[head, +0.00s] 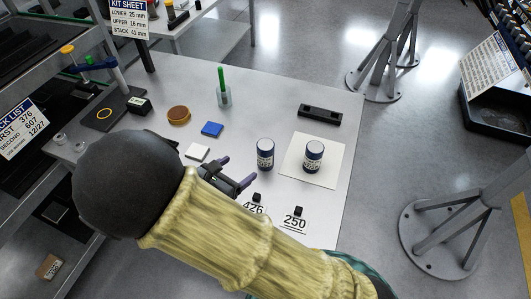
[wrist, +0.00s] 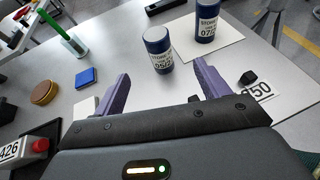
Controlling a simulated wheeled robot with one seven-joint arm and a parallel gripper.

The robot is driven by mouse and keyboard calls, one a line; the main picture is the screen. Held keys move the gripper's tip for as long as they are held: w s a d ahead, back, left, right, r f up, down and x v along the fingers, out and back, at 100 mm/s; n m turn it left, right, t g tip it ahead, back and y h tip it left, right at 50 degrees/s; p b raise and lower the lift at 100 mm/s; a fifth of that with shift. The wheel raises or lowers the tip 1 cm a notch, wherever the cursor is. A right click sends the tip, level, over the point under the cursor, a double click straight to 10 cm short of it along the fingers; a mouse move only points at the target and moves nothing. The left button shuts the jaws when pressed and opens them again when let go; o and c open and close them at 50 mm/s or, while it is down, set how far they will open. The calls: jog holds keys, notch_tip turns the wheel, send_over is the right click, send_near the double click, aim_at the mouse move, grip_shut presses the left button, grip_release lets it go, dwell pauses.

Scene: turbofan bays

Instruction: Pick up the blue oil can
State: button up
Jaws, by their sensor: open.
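Two blue cans with white labels stand upright on the grey table. One can (head: 265,154) stands on the bare tabletop; the other can (head: 313,156) stands to its right on a white sheet (head: 332,173). In the wrist view the nearer can (wrist: 158,50) is just beyond and between my fingers, its label partly reading "05/2". The other can (wrist: 206,22) is behind it to the right, its label partly reading "07/2". My gripper (head: 236,172) is open and empty, to the left of the nearer can. Its fingers (wrist: 162,76) also show in the wrist view, apart from both cans.
A blue block (head: 212,129), a white block (head: 197,152), a round brown piece (head: 179,115) and a green-handled tool in a holder (head: 223,95) stand left and behind. A black tray (head: 319,115) lies at the back right.

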aim_at(262, 153)
jog(key=p+x, duration=0.1)
jog(key=x, duration=1)
jog(key=shift+w+f+p, duration=0.15)
jog(key=shift+w+p, duration=0.1)
jog(key=shift+p, duration=0.05)
jog(key=shift+w+d+f, duration=0.15)
jog(key=shift+w+d, duration=0.15)
jog(key=shift+d, duration=0.1)
jog(key=shift+w+a+p+x, duration=0.15)
jog(key=shift+p+x, duration=0.3)
jog(key=shift+x, duration=0.85)
jog(key=shift+w+a+p+x, duration=0.15)
jog(key=shift+p+x, duration=0.25)
jog(key=shift+x, duration=0.85)
jog(key=shift+s, duration=0.1)
jog(key=c, duration=1.2)
